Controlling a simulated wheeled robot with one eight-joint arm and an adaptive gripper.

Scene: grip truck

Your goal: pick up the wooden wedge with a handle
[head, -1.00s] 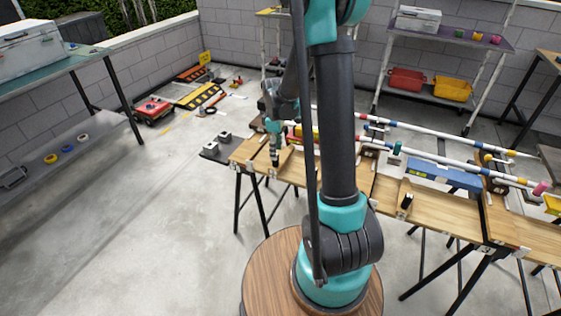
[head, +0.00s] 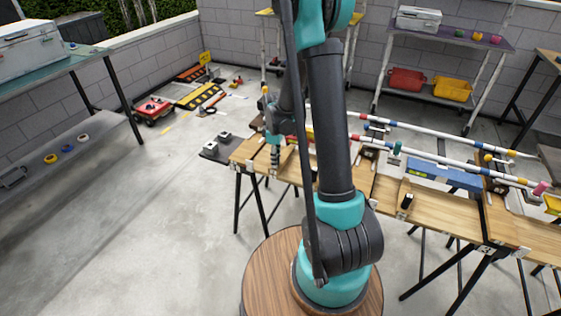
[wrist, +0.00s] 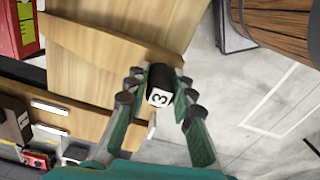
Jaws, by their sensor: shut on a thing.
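My gripper (wrist: 160,100) is in the wrist view, its teal and black fingers on both sides of a black handle with a white label "3" (wrist: 159,97). It is shut on this handle of the wooden wedge. Most of the wedge's wooden body is hidden or hard to tell from the wooden tabletop (wrist: 115,40) behind it. In the head view my gripper (head: 275,158) is small, low at the left part of the workbench. The wedge cannot be made out clearly there.
The wooden workbench (head: 440,205) runs to the right, with another black-handled wooden piece (head: 406,201), a blue level-like block (head: 440,175) and red-white poles (head: 430,156). A grey plate with white blocks (head: 212,150) adjoins its left end.

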